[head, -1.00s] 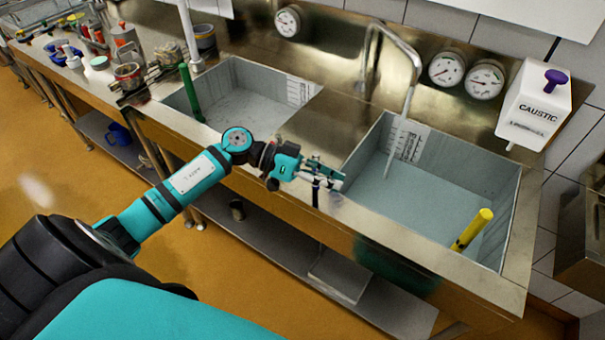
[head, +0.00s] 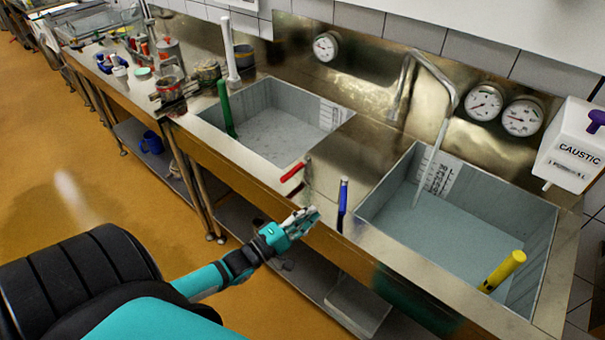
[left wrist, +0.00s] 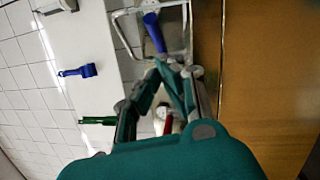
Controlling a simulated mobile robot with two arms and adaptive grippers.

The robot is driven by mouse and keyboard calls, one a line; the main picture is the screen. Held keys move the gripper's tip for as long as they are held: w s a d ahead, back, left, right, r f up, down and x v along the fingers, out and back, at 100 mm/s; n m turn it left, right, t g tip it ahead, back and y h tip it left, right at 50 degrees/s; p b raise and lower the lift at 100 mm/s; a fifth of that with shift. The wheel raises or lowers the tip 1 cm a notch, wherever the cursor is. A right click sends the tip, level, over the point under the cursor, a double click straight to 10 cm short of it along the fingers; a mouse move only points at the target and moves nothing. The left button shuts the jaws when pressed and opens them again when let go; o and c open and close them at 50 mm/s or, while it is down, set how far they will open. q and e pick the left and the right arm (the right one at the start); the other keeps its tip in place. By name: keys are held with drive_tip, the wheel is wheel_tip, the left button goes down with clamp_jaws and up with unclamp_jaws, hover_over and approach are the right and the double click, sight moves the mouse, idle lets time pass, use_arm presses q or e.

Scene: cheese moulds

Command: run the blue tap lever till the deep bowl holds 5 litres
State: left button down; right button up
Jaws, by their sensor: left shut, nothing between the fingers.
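The blue tap lever (head: 343,203) stands upright on the front rim of the sink unit; it also shows in the left wrist view (left wrist: 154,32), just past the fingertips. My left gripper (head: 303,221) is shut and empty, left of the blue lever and apart from it, in front of the rim. The right-hand bowl (head: 540,235), under the spout, looks like the deep one. A thin pale stream (head: 432,165) runs from the spout (head: 425,65) into it. A scale (head: 439,175) is on its back wall; I cannot read the level. My right gripper is not seen.
A red lever (head: 293,172) leans left of the blue one. A yellow standpipe (head: 503,271) stands in the right bowl, a green one (head: 226,108) in the left bowl (head: 265,95). A white caustic dispenser (head: 570,150) hangs at right. The floor in front is open.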

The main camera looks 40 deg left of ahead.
sight(343, 200)
use_arm(q)
drive_tip(key=b+x, duration=0.1)
drive_tip(key=x, duration=0.4)
drive_tip(key=shift+w, duration=0.3)
drive_tip(key=shift+d+r, duration=0.1)
drive_tip(key=shift+w+d+r, duration=0.15)
drive_tip(key=shift+w+d, duration=0.05)
drive_tip(key=shift+d, duration=0.4)
